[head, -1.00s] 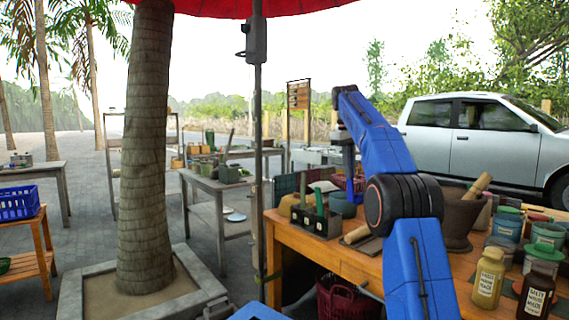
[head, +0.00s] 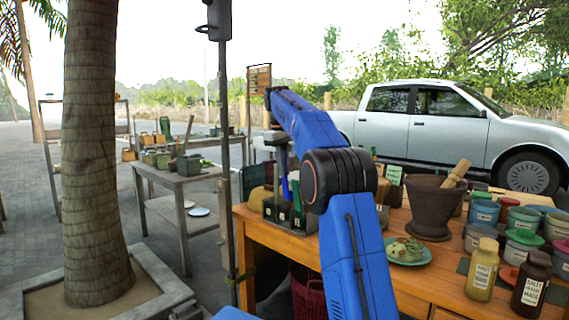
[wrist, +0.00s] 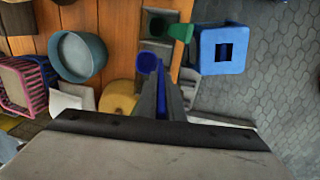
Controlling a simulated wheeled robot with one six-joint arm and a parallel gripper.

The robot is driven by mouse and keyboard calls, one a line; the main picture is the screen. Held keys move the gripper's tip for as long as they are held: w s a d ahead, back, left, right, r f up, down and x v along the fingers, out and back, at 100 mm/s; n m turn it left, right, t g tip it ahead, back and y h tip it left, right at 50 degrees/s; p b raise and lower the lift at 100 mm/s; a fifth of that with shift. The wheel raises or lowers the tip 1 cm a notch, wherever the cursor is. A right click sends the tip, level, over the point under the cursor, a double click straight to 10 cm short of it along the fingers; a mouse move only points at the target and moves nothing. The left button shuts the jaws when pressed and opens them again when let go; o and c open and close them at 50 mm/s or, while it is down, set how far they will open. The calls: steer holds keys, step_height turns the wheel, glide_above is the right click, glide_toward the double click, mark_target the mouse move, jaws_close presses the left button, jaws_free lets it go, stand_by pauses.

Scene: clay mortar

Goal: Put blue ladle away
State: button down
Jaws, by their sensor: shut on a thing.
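My gripper (head: 283,160) is shut on the blue ladle (head: 286,188) and holds it up over the left end of the wooden table. In the wrist view the ladle's blue cup (wrist: 147,62) sticks out beside my gripper's fingers (wrist: 166,88), with more blue between them. A dark grey holder (head: 270,214) with compartments stands at the table edge below. It also shows in the wrist view (wrist: 155,46), with a green ladle (wrist: 180,28) at it. The blue cup appears at the holder's near end; whether it is inside or above, I cannot tell.
A teal bowl (wrist: 79,56) and a yellow round thing (wrist: 119,96) lie near the holder. A mortar (head: 430,208) with a pestle, a green plate (head: 409,254), jars and bottles (head: 481,270) crowd the table's right. A pole (head: 224,120) stands left of the table.

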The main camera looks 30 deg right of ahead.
step_height(320, 180, down, 8)
steer(key=shift+f, duration=0.25)
stand_by(0.6)
steer(key=shift+d, duration=0.1)
stand_by(0.3)
steer(key=c, duration=1.8)
jaws_free()
step_height(320, 180, up, 17)
glide_above(284, 189)
steer(key=s+a, duration=0.2)
steer(key=a, duration=0.1)
steer(key=shift+w+d+r, duration=0.1)
steer(key=shift+w+d, duration=0.05)
steer(key=shift+d, duration=0.05)
